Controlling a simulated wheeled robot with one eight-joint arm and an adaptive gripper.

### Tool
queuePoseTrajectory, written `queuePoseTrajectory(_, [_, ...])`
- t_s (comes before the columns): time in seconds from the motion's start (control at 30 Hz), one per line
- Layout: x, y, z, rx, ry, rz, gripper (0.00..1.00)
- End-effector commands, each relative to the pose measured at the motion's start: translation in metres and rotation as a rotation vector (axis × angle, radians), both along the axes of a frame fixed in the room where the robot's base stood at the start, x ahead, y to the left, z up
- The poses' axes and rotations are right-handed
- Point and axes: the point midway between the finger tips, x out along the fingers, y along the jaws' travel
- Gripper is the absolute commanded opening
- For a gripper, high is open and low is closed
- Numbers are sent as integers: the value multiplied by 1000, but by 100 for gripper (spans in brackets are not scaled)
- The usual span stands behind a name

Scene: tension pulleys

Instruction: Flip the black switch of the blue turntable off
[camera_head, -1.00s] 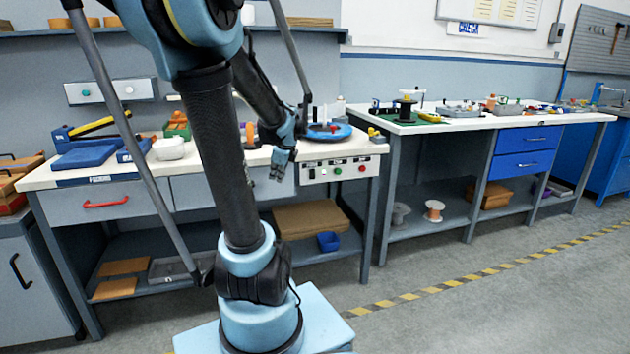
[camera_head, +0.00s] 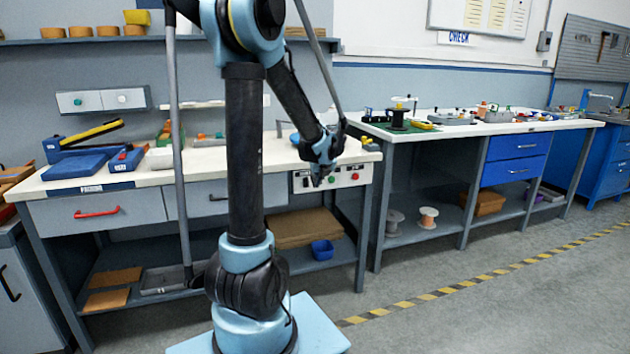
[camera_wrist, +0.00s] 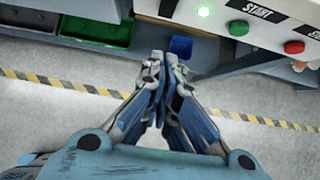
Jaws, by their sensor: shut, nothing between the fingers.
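The control panel (camera_head: 353,184) is on the front of the left workbench, with a green and a red button. My gripper (camera_head: 318,181) is shut and empty, in front of the panel's left part. Its closed fingers (camera_wrist: 164,62) point toward the panel's underside. My arm hides the blue turntable.
A blue bin (camera_head: 322,249) and brown boards (camera_head: 303,228) lie on the lower shelf. A second bench (camera_head: 465,128) with parts stands to the right. The floor with its striped line (camera_head: 470,288) is clear.

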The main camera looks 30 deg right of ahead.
Motion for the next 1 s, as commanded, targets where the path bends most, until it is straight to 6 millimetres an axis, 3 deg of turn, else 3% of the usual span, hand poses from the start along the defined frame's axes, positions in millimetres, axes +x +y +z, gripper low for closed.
queuePoseTrajectory(0.57, [41, -9, -55, 0, 0, 2, 0])
queuePoseTrajectory(0.8, [69, -16, -59, -2, 0, 2, 0])
queuePoseTrajectory(1.0, [78, -18, -60, -3, 1, 2, 0])
